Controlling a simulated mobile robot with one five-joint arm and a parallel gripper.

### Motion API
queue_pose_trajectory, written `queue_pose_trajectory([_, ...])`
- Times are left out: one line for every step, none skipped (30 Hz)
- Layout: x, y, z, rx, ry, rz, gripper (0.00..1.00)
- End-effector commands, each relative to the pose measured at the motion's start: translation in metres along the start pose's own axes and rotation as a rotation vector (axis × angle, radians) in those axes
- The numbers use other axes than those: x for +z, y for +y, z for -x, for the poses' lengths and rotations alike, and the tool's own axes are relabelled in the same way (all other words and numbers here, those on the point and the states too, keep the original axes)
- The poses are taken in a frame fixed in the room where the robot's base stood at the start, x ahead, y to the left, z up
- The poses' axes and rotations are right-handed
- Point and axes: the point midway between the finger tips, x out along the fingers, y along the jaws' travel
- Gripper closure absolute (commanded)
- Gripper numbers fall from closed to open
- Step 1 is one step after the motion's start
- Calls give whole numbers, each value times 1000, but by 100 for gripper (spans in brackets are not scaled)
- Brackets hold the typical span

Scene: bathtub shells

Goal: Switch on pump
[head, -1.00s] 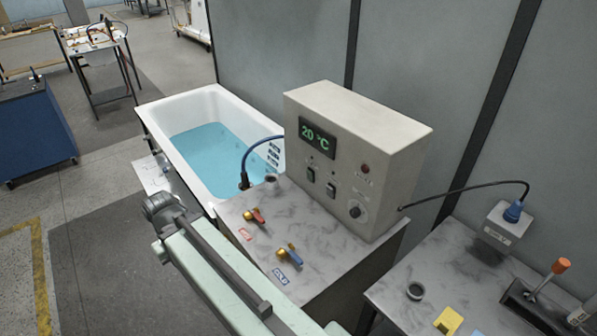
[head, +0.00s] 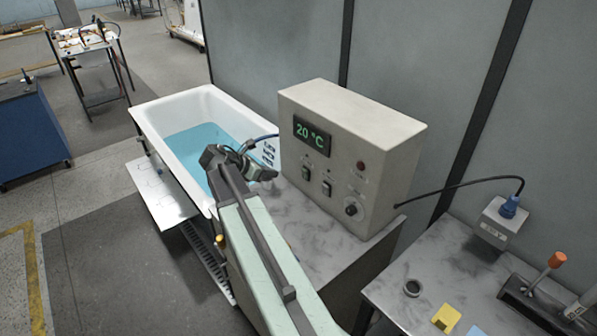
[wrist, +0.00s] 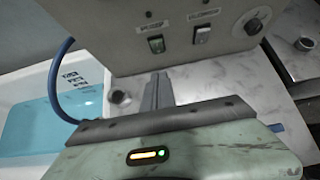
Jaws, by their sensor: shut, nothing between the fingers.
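The beige control box (head: 395,160) stands on the marbled counter. Its front has a green "20 °C" display (head: 312,135), two rocker switches, a red lamp (head: 361,166) and a round knob (head: 351,210). The left switch (head: 306,173) and right switch (head: 327,188) also show in the wrist view, the left one dark green (wrist: 156,44), the right one greyer (wrist: 202,35). Their labels are too blurred to read. My gripper (head: 268,174) is shut and empty, left of the box front. In the wrist view its closed fingers (wrist: 158,82) point toward the left switch, apparently short of it.
A white bathtub (head: 175,107) with blue water stands behind left. A blue hose (wrist: 58,75) curves down beside it. A right-hand counter (head: 395,275) holds a grey ring (head: 412,288), a plug box (head: 497,225) and an orange-topped lever (head: 557,260). My arm covers the taps.

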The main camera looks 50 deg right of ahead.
Motion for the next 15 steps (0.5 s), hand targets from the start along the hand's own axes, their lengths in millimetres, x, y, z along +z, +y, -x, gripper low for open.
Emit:
queue_pose_trajectory([0,0,0,0,1,0,100])
queue_pose_trajectory([0,0,0,0,1,-1,100])
queue_pose_trajectory([-1,0,0,0,1,-1,100])
queue_pose_trajectory([-1,0,-1,0,1,-1,100])
queue_pose_trajectory([-2,0,-3,0,1,-2,100])
queue_pose_trajectory([-2,0,-6,0,1,-2,100])
queue_pose_trajectory([-3,0,-10,-1,2,-3,100])
queue_pose_trajectory([-4,0,-15,-1,2,-3,100])
queue_pose_trajectory([-5,0,-22,-2,2,-4,100])
queue_pose_trajectory([-5,0,-28,-2,2,-5,100])
queue_pose_trajectory([-6,0,-35,-2,2,-4,100])
queue_pose_trajectory([-7,1,-44,-1,2,-4,100])
queue_pose_trajectory([-7,1,-51,-2,2,-4,100])
queue_pose_trajectory([-7,0,-58,-2,2,-4,100])
queue_pose_trajectory([-7,1,-67,-1,2,-4,100])
